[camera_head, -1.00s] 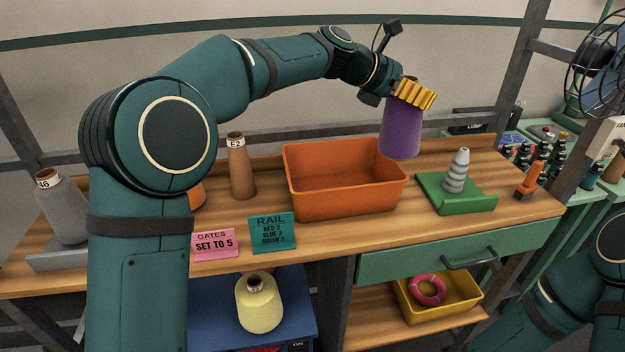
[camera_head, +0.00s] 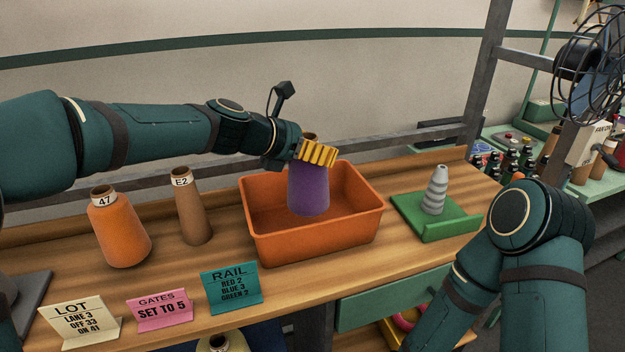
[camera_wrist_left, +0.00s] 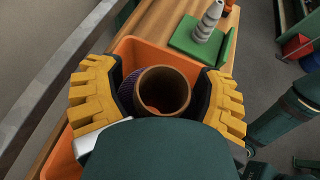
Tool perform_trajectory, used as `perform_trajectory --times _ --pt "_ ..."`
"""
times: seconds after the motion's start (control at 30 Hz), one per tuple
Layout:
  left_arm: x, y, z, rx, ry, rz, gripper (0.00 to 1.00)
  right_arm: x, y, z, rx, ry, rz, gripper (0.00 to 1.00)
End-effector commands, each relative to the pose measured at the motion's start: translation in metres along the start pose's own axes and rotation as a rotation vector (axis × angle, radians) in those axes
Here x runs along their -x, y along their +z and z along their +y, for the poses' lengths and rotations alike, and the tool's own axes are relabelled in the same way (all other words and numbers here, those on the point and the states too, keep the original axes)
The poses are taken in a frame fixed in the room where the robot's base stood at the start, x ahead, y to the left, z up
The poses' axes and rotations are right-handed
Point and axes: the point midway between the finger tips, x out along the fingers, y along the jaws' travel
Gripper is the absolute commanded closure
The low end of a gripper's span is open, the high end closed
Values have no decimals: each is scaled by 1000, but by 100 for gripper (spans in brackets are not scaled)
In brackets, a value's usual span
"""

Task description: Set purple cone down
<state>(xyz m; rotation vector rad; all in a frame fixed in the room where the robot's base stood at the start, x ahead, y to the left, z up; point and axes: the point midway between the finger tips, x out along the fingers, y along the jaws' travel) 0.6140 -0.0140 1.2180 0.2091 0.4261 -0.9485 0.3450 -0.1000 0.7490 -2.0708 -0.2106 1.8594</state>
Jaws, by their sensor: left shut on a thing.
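The purple cone (camera_head: 309,190) is a purple-wound yarn cone with a brown open top, held upright in my left gripper (camera_head: 318,152). In the head view it overlaps the inside of the orange bin (camera_head: 320,244); I cannot tell whether its base touches the bin floor. In the left wrist view, the yellow fingers of my left gripper (camera_wrist_left: 155,95) sit on both sides of the cone's brown rim (camera_wrist_left: 163,90), with the orange bin (camera_wrist_left: 130,48) around it. My right gripper is out of view; only part of my right arm shows at the right.
A green tray (camera_head: 450,229) with a grey ringed cone (camera_head: 436,190) stands right of the bin. An orange cone (camera_head: 119,232) and a brown E2 cone (camera_head: 192,208) stand left. LOT (camera_head: 79,322), GATES (camera_head: 161,310) and RAIL (camera_head: 231,287) signs line the front edge.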

Motion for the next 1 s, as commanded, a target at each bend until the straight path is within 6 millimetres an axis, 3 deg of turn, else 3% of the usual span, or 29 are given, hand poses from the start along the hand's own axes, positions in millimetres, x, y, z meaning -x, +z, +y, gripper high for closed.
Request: perform_trajectory --times 0.3,0.77,0.8,0.87,1.0 --pt "-20 -41 1 0 0 -1 70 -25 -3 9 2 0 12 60" --pt "-23 -46 1 -2 0 -1 70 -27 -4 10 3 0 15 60" --pt "-23 -46 1 -1 0 -1 21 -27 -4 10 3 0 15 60" --pt "-23 -46 1 -1 0 -1 0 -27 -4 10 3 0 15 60" --pt "-23 -46 1 -1 0 0 0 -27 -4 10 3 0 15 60"
